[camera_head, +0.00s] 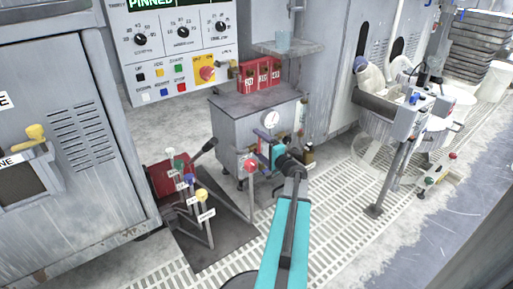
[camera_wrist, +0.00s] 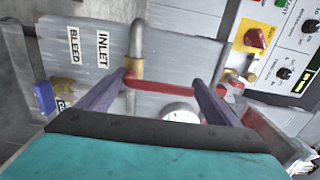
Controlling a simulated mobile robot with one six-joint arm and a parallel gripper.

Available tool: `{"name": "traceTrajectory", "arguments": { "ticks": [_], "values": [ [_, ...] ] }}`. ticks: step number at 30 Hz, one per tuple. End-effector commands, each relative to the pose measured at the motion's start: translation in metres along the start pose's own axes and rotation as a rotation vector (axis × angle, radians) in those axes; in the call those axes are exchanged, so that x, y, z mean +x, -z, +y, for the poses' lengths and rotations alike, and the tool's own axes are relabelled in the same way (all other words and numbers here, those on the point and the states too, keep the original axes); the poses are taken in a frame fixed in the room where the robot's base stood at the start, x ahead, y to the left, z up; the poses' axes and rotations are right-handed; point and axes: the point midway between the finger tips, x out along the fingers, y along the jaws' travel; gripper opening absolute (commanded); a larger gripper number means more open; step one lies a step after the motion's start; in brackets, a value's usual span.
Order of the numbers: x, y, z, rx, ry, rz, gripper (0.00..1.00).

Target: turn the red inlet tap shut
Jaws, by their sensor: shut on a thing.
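The red inlet tap (camera_wrist: 166,87) is a flat red handle on a brass valve body (camera_wrist: 133,68) in a grey pipe, beside the INLET label (camera_wrist: 102,48). In the wrist view its handle runs crosswise to the pipe, between the two fingers. My gripper (camera_wrist: 162,82) is shut on this red handle, one finger at each end of it. In the head view my gripper (camera_head: 272,152) is at the front of the grey pump cabinet (camera_head: 232,125), and it mostly hides the tap.
A blue-handled tap (camera_wrist: 44,97) sits near the BLEED label (camera_wrist: 74,45). A pressure gauge (camera_wrist: 180,112) is close to the gripper. Levers with coloured knobs (camera_head: 201,195) stand left of my arm, and a red-knobbed lever (camera_head: 250,165) stands closer. A post-mounted box (camera_head: 408,118) stands right.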

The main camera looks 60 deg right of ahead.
Motion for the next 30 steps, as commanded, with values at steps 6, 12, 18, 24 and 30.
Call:
{"name": "traceTrajectory", "arguments": {
  "ticks": [6, 12, 18, 24, 30],
  "values": [
    [0.0035, -0.0015, -0.0097, 0.002, 0.019, -0.011, 0.45],
    [0.0026, -0.0003, -0.0089, 0.004, 0.018, -0.009, 0.97],
    [0.0014, 0.0010, -0.0068, 0.006, 0.016, -0.007, 0.97],
    [0.0007, 0.0016, -0.0053, 0.008, 0.014, -0.006, 0.97],
    [-0.0046, 0.0022, -0.0049, 0.007, 0.012, -0.003, 0.97]
  ]
}}
